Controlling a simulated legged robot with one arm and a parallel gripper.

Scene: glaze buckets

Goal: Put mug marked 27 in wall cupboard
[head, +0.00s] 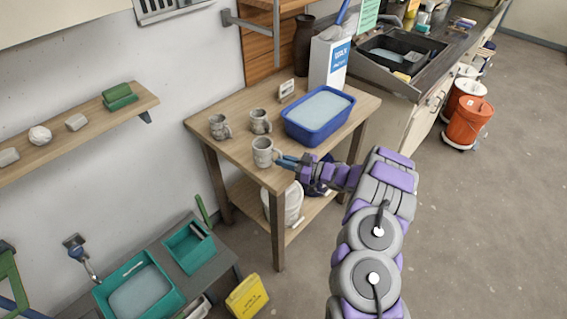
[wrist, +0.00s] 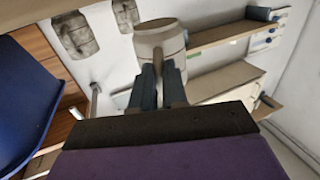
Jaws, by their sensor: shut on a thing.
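My gripper (head: 282,161) is shut on a pale grey mug (head: 263,153) at the front edge of the wooden table (head: 222,150). In the wrist view, both dark fingers of my gripper (wrist: 160,85) close on this mug (wrist: 160,38). I cannot tell whether it touches the tabletop. Two darker, mottled mugs, one on the left (head: 219,127) and one on the right (head: 260,121), stand behind it. They also show at the top of the wrist view. No number is readable on any mug. I cannot identify the wall cupboard with certainty.
A blue basin (head: 318,116) stands right of the mugs. A small sign (head: 286,90) and a white box (head: 328,62) stand behind. A wall shelf (head: 75,137) with small items is at left. Teal trays (head: 135,291) lie below. Open floor is at right.

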